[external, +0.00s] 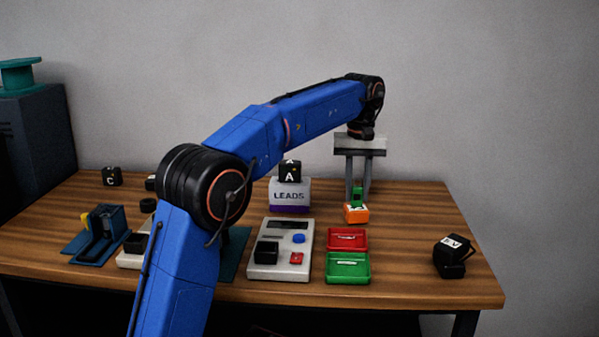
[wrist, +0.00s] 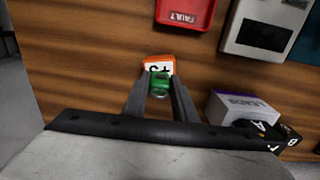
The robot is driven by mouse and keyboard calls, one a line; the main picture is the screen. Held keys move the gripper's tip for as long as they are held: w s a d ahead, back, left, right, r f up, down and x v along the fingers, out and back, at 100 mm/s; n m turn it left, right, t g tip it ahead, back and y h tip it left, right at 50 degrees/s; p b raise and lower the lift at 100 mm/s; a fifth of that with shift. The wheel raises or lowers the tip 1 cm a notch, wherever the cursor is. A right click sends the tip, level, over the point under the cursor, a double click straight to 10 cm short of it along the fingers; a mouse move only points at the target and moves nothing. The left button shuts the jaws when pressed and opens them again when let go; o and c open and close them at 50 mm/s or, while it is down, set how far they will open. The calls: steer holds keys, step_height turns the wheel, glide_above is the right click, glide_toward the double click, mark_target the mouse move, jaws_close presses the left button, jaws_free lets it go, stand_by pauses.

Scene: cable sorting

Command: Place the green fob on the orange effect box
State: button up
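The green fob (external: 357,197) is between the two fingers of my gripper (wrist: 160,84), which look shut on its sides. It also shows between the fingertips in the wrist view (wrist: 160,82). The orange effect box (external: 356,214) stands on the table directly below the fob, and in the wrist view the orange box (wrist: 157,61) shows its white label just beyond the fob. The fob appears to be at the box's top; I cannot tell whether it rests there or hangs slightly above. My gripper points straight down.
Red (external: 347,239) and green (external: 348,268) trays lie in front of the box. A white LEADS block (external: 289,195) with a black A cube (external: 290,172) stands left. A light grey device (external: 280,249) lies front left, and a black adapter (external: 452,257) right. The table between box and adapter is clear.

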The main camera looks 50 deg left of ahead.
mark_target(357, 187)
steer(key=o, duration=0.4)
steer(key=shift+c, duration=0.2)
steer(key=shift+r, duration=0.15)
step_height(357, 187, up, 12)
stand_by(0.4)
